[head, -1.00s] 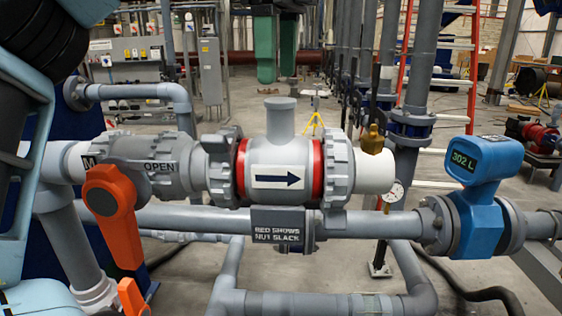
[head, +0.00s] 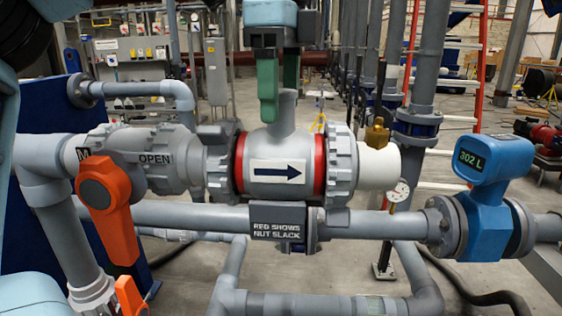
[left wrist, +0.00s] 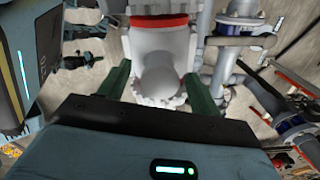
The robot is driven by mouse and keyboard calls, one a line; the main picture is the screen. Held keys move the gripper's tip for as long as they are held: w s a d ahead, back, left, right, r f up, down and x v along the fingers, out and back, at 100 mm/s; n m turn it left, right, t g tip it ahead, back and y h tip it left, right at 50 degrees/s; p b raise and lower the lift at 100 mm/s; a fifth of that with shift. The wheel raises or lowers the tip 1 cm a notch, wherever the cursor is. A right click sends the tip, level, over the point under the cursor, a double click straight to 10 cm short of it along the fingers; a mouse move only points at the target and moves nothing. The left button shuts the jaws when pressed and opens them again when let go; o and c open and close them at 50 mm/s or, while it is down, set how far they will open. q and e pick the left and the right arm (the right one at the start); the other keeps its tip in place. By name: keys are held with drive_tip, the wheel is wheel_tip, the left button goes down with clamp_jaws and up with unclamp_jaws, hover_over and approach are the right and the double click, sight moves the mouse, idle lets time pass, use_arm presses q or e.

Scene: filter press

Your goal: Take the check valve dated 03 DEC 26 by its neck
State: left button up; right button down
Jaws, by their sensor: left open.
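The check valve (head: 282,198) is a grey body with red rings and a black arrow label, set in the pipe between two large ribbed nuts. Its round neck (head: 288,118) stands up from the top. No date can be read on it. My left gripper (head: 279,106) is open over the neck, pointing down. One green finger is in front and to the left of the neck; the other is partly hidden behind it. In the left wrist view, the neck (left wrist: 162,72) shows between the two spread fingers, with gaps on both sides. My right gripper is out of view.
An orange-handled valve (head: 105,195) marked OPEN is at left. A brass fitting (head: 377,133) and a gauge (head: 399,191) are close on the right. A blue meter (head: 482,205) reads 302 L. A plate (head: 277,222) reads RED SHOWS NUT SLACK.

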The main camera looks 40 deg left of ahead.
use_arm(q)
drive_tip(key=shift+f, duration=1.05)
drive_tip(key=shift+c, duration=0.4)
drive_tip(key=c, duration=0.9)
drive_tip(key=shift+r, duration=0.1)
drive_tip(key=shift+c, duration=0.7)
